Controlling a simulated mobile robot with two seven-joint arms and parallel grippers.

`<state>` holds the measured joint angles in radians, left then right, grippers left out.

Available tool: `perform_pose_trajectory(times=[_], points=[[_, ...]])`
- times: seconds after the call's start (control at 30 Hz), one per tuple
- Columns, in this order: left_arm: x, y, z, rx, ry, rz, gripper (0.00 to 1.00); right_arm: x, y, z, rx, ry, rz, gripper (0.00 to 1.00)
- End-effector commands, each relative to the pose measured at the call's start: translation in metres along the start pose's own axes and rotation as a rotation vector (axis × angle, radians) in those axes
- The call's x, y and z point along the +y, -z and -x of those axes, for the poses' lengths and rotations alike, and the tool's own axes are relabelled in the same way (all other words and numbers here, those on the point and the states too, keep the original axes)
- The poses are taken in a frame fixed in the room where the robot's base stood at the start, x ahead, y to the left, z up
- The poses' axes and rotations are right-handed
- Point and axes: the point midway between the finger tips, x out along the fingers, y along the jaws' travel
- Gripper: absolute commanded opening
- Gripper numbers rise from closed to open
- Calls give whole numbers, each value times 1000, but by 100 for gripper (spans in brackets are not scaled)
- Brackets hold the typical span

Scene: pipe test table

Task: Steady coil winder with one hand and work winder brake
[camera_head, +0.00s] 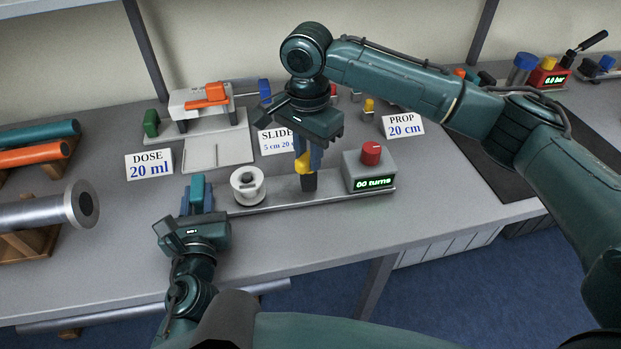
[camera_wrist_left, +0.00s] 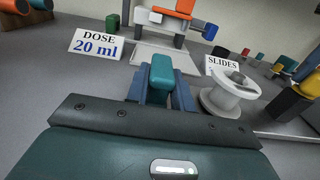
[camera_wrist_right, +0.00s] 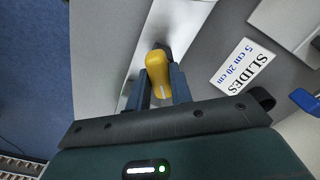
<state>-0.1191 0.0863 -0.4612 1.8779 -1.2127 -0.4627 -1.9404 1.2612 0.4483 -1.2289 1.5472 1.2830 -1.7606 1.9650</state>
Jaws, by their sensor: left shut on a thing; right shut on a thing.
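The coil winder's long grey base (camera_head: 340,196) lies on the table. It carries a white spool (camera_head: 247,186) and a grey box with a red knob (camera_head: 371,153) and a display reading "00 turns" (camera_head: 370,182). My left gripper (camera_head: 196,197) is shut on a teal handle (camera_wrist_left: 161,82) at the left end of the winder, beside the spool (camera_wrist_left: 232,98). My right gripper (camera_head: 308,160) comes from above and is shut on the yellow brake handle (camera_wrist_right: 158,78), between the spool and the display box. The handle's dark lower post (camera_head: 308,183) shows beneath the fingers.
Signs reading "DOSE 20 ml" (camera_head: 150,164), "SLIDES" (camera_head: 276,140) and "PROP 20 cm" (camera_head: 403,125) stand behind the winder. A white device with an orange part (camera_head: 207,97) is at the back. A grey flanged cylinder (camera_head: 45,213) lies at far left. The front table strip is clear.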

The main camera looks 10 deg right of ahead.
Motion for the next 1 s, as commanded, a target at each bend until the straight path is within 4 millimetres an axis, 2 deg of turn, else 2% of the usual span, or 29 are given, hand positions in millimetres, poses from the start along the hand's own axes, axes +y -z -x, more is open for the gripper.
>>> perform_pose_trajectory(times=[0.3,0.63,0.83,1.0], points=[[2,0,0,2,-4,-1,0,0,1,0,1,0,-284,0],[2,1,0,2,-4,-1,0,0,1,0,1,0,-323,0],[2,1,0,2,-5,-2,0,0,1,0,0,-1,-547,0],[2,1,0,2,-5,-2,0,0,1,1,2,0,-605,0]])
